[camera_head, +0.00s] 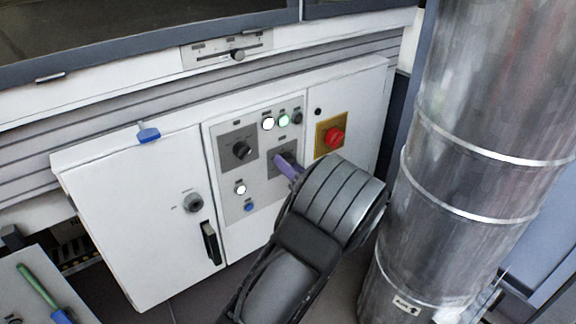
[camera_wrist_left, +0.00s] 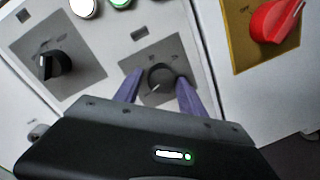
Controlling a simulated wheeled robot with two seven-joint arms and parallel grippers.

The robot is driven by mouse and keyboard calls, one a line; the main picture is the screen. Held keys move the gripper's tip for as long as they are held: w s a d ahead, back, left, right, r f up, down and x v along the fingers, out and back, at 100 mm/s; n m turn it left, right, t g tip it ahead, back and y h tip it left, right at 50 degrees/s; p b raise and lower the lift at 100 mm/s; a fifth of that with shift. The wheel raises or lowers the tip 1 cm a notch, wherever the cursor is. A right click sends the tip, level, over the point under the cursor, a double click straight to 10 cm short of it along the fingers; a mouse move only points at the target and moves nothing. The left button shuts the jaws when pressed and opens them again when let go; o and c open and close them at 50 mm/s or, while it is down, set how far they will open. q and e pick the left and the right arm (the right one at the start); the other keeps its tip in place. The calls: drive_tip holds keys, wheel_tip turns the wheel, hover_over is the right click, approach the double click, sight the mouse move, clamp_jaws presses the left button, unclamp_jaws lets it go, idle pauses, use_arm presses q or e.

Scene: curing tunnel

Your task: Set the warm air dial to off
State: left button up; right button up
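A control panel (camera_head: 228,183) on the white cabinet carries two black rotary dials on grey plates. The upper left dial (camera_head: 242,149) also shows in the left wrist view (camera_wrist_left: 55,65). The lower right dial (camera_wrist_left: 160,77) sits between the purple fingers of my left gripper (camera_wrist_left: 159,82), with a small gap seeming to show on each side. A pale pointer line on it slants to lower left. The labels are too small to read, so I cannot tell which is the warm air dial. In the head view, my left gripper (camera_head: 287,166) hides most of the lower right dial.
A red switch (camera_head: 334,137) on a yellow plate is right of the panel. White and green lamps (camera_head: 284,119) are above the dials. The left door has a round knob (camera_head: 193,202) and a black handle (camera_head: 211,243). A large metal duct (camera_head: 470,150) stands close on the right.

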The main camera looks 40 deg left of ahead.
use_arm(q)
clamp_jaws()
drive_tip(key=n+p, duration=0.1)
drive_tip(key=n, duration=0.1)
drive_tip(key=shift+n+p, duration=0.3)
drive_tip(key=shift+p, duration=0.1)
drive_tip(key=shift+o, duration=1.6)
unclamp_jaws()
